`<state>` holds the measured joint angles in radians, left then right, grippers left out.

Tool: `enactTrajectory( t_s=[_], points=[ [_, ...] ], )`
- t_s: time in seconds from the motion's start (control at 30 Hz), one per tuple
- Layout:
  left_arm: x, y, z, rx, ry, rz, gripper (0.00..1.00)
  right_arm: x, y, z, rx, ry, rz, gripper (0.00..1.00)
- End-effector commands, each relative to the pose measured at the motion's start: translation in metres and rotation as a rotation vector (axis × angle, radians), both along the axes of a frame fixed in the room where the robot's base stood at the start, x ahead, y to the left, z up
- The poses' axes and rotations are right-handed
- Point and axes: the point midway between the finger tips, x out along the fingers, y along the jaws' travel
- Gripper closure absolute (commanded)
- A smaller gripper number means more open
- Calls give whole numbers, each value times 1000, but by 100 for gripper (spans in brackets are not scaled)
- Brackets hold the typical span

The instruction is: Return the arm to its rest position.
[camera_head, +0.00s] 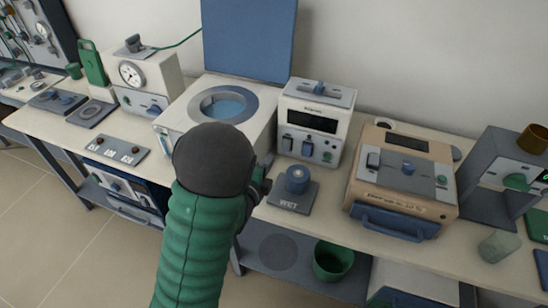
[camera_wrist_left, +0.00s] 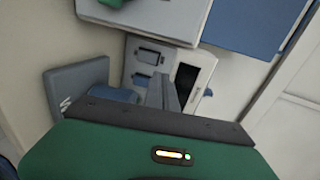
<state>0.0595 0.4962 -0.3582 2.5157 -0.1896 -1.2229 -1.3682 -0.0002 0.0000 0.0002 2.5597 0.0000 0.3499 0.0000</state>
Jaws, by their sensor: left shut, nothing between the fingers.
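My left arm (camera_head: 195,235) has a green ribbed sleeve and a dark rounded cap. It reaches up from the bottom of the head view, in front of the bench. My left gripper (camera_head: 262,183) is mostly hidden behind the cap, near the bench's front edge and left of the pad marked WET (camera_head: 288,203). In the left wrist view the gripper's fingers (camera_wrist_left: 165,93) are together with nothing held. The WET pad (camera_wrist_left: 75,75) and a white control box (camera_wrist_left: 185,65) lie beyond them. My right gripper is in neither view.
A white furnace (camera_head: 190,118) with a round opening and raised blue lid (camera_head: 250,38) stands behind my arm. The control box (camera_head: 314,120), a tan furnace (camera_head: 402,180) and a grey unit (camera_head: 485,180) stand to the right. A green bucket (camera_head: 332,262) sits on the lower shelf.

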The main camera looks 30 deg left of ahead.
Motion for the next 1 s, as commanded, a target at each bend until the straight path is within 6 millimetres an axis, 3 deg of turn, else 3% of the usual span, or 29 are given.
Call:
enactTrajectory(
  t_s=[0.67, 0.77, 0.87, 1.0],
  points=[
    [-8, -6, 4, -49, 19, 11, 100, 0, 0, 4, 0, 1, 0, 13],
    [-12, -20, -2, -252, 102, 66, 100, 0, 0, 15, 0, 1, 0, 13],
    [-30, -51, -12, -577, 254, 199, 100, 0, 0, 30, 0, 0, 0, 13],
    [-86, -105, -20, -983, 497, 499, 100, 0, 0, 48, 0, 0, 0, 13]
  ],
)
